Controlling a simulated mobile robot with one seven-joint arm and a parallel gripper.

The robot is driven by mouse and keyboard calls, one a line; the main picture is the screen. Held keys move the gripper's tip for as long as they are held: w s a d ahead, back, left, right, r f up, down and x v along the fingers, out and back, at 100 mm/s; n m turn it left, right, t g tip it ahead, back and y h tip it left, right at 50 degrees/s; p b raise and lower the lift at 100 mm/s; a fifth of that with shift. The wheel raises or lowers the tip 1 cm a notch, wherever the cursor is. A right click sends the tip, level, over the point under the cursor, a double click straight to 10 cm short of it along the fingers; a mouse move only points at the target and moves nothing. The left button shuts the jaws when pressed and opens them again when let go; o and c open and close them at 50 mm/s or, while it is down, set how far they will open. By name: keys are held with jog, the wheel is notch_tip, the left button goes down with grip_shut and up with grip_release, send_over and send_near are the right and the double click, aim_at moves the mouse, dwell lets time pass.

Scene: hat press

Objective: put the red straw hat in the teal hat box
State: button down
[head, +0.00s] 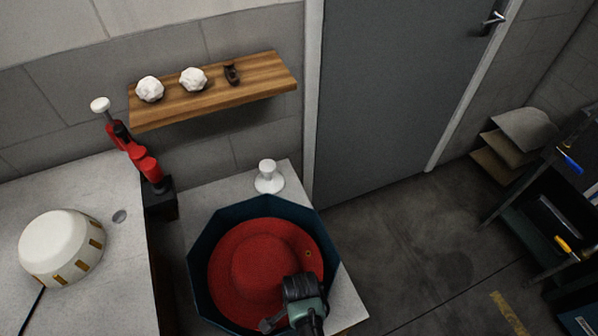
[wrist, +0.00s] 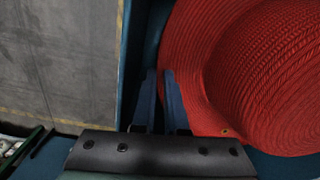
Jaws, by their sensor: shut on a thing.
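The red straw hat (head: 262,258) is crown up inside the walls of the open teal hat box (head: 202,262). I cannot tell whether it rests on the box floor. My gripper (head: 300,289) is over the hat's lower right side in the head view, its fingers hidden there. In the wrist view the two dark fingers (wrist: 160,76) are close together at the edge of the hat's brim (wrist: 255,65), shut on the hat. A teal wall of the box (wrist: 153,35) runs just beyond them.
The box stands on a pale table, with a white knob-topped stand (head: 268,178) behind it. A red lever press (head: 140,155) and a white round block (head: 60,247) are at left. A wooden shelf (head: 215,92) is above. Open floor (head: 400,240) lies right.

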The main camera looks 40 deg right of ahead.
jog(key=shift+f, duration=0.35)
jog(key=shift+f+b, duration=0.3)
jog(key=shift+f, duration=0.1)
dwell(0.3)
jog(key=c, duration=0.9)
grip_release()
jog(key=shift+r, duration=0.1)
notch_tip(320, 180, up, 13)
jog(key=shift+d+f+p, duration=0.1)
jog(key=shift+p, duration=0.9)
